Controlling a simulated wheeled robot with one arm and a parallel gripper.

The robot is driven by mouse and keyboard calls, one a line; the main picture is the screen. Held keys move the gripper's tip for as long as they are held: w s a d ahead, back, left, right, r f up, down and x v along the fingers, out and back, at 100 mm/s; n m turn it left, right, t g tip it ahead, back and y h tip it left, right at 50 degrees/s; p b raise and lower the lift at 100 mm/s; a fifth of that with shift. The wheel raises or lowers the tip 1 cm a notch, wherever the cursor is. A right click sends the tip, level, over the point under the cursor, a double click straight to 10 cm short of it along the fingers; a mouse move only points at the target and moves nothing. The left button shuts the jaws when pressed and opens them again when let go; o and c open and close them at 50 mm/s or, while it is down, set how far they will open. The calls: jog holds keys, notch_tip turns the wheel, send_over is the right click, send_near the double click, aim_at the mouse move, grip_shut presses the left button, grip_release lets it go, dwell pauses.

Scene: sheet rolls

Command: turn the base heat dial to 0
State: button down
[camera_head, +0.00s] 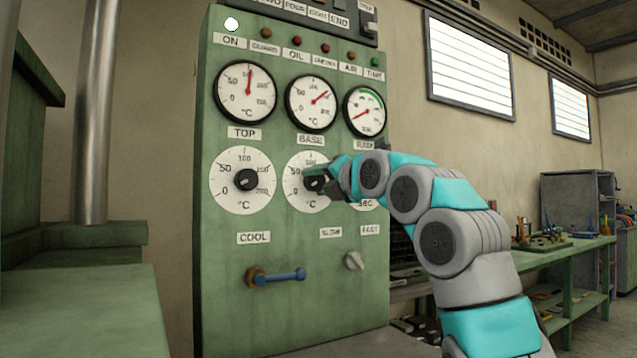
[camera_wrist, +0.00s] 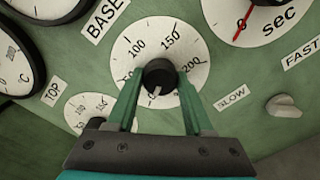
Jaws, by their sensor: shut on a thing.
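The base heat dial (camera_head: 296,192) is a white round scale with a black knob at its centre, below the BASE label on the green panel. In the wrist view the black knob (camera_wrist: 159,75) sits between the two green fingers of my gripper (camera_wrist: 160,92). My gripper (camera_head: 317,180) is shut on the knob. The knob's white mark points down toward the 0 end of the scale, but the exact reading is hard to tell. The base gauge (camera_head: 308,108) above has a red needle pointing up and right. In the head view my gripper hides part of the dial.
The TOP dial (camera_head: 232,190) is left of the base dial and a seconds dial (camera_wrist: 265,15) is to its right, partly behind my arm. A blue-handled lever (camera_head: 280,276) and a pale knob (camera_head: 355,260) stick out lower down. A workbench (camera_head: 570,250) stands right.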

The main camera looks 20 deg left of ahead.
jog(key=shift+n, duration=0.4)
jog(key=shift+f, duration=0.1)
jog(key=shift+c, duration=1.4)
grip_release()
jog(key=shift+d, duration=0.1)
jog(key=b+v, duration=0.1)
jog(key=v, duration=0.6)
jog(key=shift+s+d, duration=0.2)
jog(key=shift+s, duration=0.05)
